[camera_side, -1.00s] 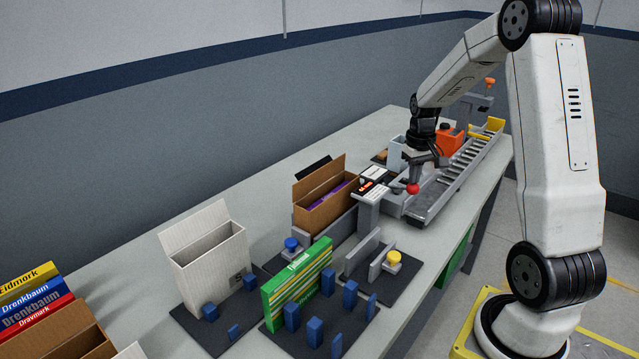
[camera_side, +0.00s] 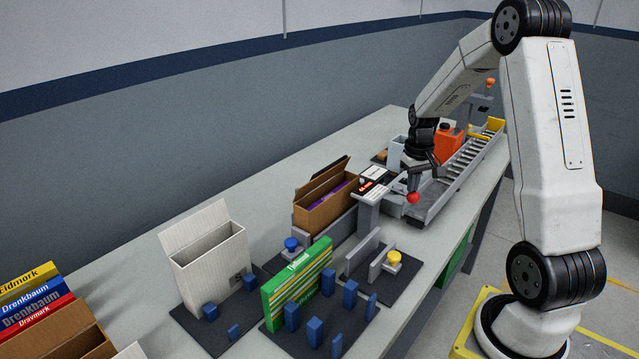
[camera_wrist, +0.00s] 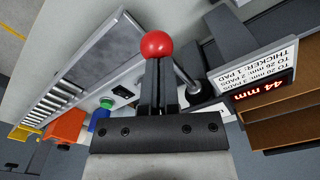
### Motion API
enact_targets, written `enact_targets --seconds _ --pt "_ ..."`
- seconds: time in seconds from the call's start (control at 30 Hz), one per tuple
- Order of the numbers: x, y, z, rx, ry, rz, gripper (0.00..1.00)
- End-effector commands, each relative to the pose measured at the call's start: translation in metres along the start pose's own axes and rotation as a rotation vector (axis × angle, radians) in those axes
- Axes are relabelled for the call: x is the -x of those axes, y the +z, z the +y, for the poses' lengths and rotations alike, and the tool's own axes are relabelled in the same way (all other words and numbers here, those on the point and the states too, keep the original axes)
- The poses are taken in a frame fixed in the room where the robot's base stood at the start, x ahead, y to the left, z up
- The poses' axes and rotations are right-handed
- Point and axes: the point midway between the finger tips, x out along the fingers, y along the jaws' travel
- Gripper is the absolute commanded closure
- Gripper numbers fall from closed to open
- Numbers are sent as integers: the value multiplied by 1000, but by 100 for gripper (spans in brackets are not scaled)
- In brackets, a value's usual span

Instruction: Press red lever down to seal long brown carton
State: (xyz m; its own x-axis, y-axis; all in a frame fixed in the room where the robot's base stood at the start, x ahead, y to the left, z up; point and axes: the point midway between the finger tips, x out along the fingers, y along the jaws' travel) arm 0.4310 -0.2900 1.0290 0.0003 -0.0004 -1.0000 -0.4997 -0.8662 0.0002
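The red ball knob of the lever (camera_side: 413,197) is low beside the display post, in front of the roller track. The wrist view shows it at my fingertips (camera_wrist: 157,44), with a grey rod (camera_wrist: 187,75) slanting from it. My gripper (camera_side: 412,185) points down with its tips at the ball; its fingers (camera_wrist: 158,80) are close together, with nothing visible between them. The long brown carton (camera_side: 325,212) stands in its holder left of the post. Its top flaps are raised at a slant, and purple contents show inside.
A display (camera_wrist: 273,88) reads 44 mm. A white open box (camera_side: 208,262), a green carton (camera_side: 300,285) and blue pegs stand nearer the camera. A roller track (camera_side: 455,175) and an orange device (camera_side: 449,140) lie behind the lever. Bare table is free along the back.

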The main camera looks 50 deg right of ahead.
Motion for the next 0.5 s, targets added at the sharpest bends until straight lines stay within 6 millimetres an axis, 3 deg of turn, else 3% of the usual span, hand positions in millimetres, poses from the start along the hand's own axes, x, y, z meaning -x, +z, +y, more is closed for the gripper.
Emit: enact_targets --seconds 0.5 --pt "-14 0 0 0 -1 -2 100"
